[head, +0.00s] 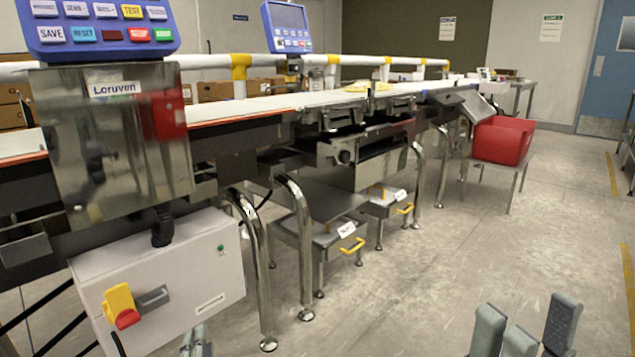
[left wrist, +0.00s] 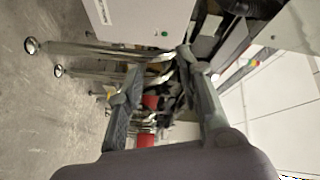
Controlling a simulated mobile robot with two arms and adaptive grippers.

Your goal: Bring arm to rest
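My left gripper (head: 196,343) shows only its fingertips at the bottom edge of the head view, in front of the white control box. In the left wrist view my left gripper (left wrist: 159,62) has its two fingers apart with nothing held between them. My right gripper (head: 525,325) is at the bottom right of the head view, over bare floor. Its grey fingers stand apart and hold nothing visible. Most of both arms is out of the head view.
The checkweigher belt (head: 270,104) runs from the left towards the back. A white control box (head: 180,270) with a yellow and red switch hangs at front left. A red bin (head: 503,140) sits on a low stand at the back right. The floor (head: 420,280) between is clear.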

